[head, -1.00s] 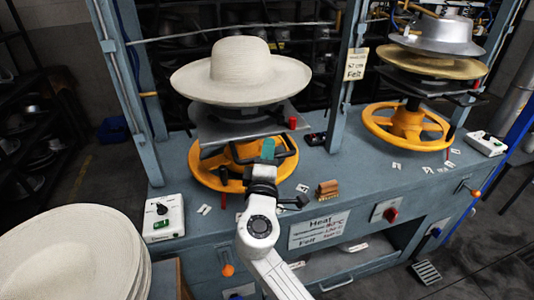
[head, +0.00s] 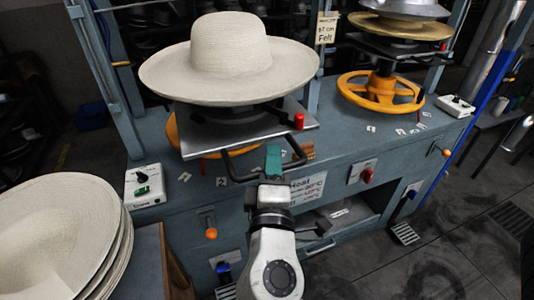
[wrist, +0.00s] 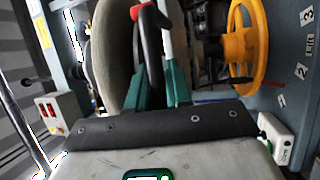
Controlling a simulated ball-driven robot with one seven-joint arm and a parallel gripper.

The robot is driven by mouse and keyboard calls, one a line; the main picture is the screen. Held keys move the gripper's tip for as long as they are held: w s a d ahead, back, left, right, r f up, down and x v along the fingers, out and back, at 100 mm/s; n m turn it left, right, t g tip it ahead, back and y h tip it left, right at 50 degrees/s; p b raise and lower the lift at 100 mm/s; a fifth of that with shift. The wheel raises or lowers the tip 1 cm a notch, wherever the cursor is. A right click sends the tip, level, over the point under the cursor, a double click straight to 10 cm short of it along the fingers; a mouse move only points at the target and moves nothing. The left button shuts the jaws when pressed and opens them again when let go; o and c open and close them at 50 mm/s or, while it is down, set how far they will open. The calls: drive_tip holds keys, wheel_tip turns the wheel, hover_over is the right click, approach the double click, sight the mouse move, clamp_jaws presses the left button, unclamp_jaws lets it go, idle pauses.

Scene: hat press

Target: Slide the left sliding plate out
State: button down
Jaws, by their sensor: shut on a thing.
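The left sliding plate (head: 295,123) is a flat grey metal sheet with a black loop handle (head: 238,174) at its front. A cream wide-brimmed hat (head: 230,60) sits on a dark base above the plate. My gripper (head: 274,158), with teal fingers, is shut on the handle's front bar. In the wrist view the black handle (wrist: 152,55) runs between the teal fingers (wrist: 164,88), and the hat brim (wrist: 110,60) shows beside it.
A red knob (head: 299,121) stands at the plate's right side. The left orange handwheel (head: 173,132) is mostly hidden under the plate. A white control box (head: 145,186) and stacked hats (head: 50,230) are at left. Another press with an orange wheel (head: 352,88) stands at right.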

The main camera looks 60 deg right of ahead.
drive_tip(key=shift+s+f, duration=0.15)
drive_tip(key=c, duration=1.1)
unclamp_jaws()
drive_tip(key=shift+a, duration=0.15)
drive_tip(key=b+v, duration=0.2)
drive_tip(key=v, duration=0.9)
drive_tip(key=shift+b, duration=0.4)
